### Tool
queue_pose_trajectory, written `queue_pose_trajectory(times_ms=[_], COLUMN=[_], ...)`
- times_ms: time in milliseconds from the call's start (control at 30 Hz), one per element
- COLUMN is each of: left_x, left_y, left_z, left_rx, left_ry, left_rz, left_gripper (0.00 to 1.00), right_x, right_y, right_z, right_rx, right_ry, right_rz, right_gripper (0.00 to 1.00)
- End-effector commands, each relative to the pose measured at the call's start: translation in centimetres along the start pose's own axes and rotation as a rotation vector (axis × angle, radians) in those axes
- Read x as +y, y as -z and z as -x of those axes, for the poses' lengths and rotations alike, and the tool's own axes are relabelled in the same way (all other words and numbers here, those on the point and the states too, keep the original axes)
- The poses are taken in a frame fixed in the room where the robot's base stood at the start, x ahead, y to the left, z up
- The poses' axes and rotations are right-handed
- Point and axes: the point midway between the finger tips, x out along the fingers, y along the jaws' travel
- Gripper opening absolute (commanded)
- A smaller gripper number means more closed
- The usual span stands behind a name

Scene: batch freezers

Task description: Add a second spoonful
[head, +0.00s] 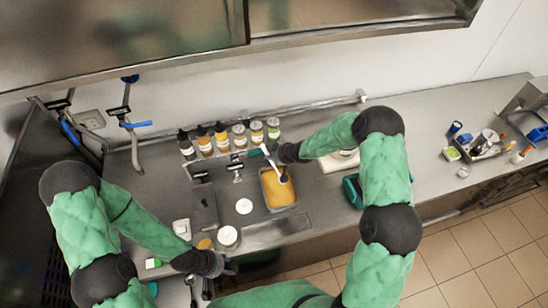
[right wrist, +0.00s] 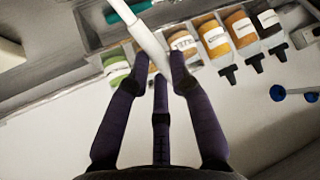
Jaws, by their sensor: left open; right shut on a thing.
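My left gripper (head: 226,268) is open at the counter's front edge, near a round white container (head: 228,236) and a small tub with orange-brown contents (head: 205,243).
Several labelled bottles (head: 221,137) stand in a row at the back of the counter; they also show in the right wrist view (right wrist: 213,38). A white disc (head: 244,206) lies left of the pan. A tap (head: 236,168) stands behind it. A teal container (head: 352,190) is to the right.

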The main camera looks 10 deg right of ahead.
Motion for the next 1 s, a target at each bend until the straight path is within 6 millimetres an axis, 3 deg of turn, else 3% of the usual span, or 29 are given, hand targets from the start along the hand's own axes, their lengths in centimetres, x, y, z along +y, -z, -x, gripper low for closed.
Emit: queue_pose_trajectory(times_ms=[1000], left_x=[-1.6], left_y=[0.2], left_z=[-4.5], left_rx=[0.000], left_ry=[0.000], left_rz=[0.000], left_gripper=[0.45], right_x=[0.1], right_y=[-3.7], right_z=[-4.4], right_rx=[0.000], right_ry=[0.000], right_rz=[0.000], right_gripper=[0.00])
